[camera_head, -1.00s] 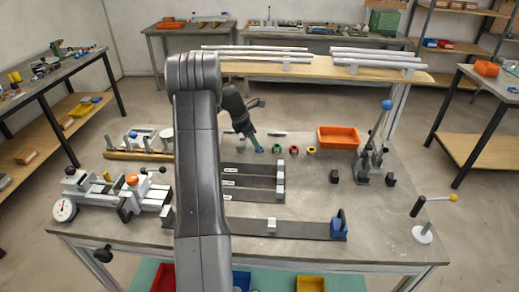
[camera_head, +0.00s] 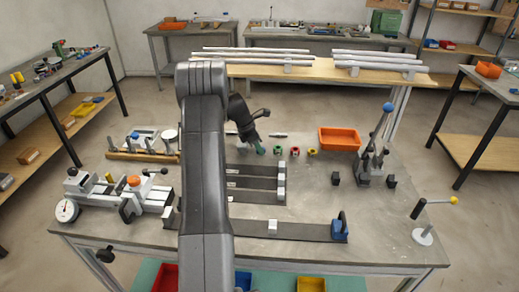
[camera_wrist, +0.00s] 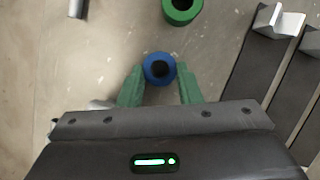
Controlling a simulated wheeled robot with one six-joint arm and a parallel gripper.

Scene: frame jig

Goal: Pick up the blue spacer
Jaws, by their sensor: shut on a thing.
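The blue spacer (camera_wrist: 160,69) is a short ring with a dark centre hole, seen in the wrist view between the green fingertips of my gripper (camera_wrist: 160,86). My gripper is shut on it, one finger on each side. In the head view my gripper (camera_head: 261,150) is low over the table at the left end of a row of spacers, and its fingers mostly hide the blue spacer there. I cannot tell whether the spacer touches the table.
A green spacer (camera_head: 279,151) stands just right of my gripper, with a red (camera_head: 295,152) and a yellow spacer (camera_head: 312,153) beyond. An orange bin (camera_head: 339,139) lies further right. Dark rails with light end blocks (camera_head: 281,175) are in front. A lever press (camera_head: 375,155) stands at the right.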

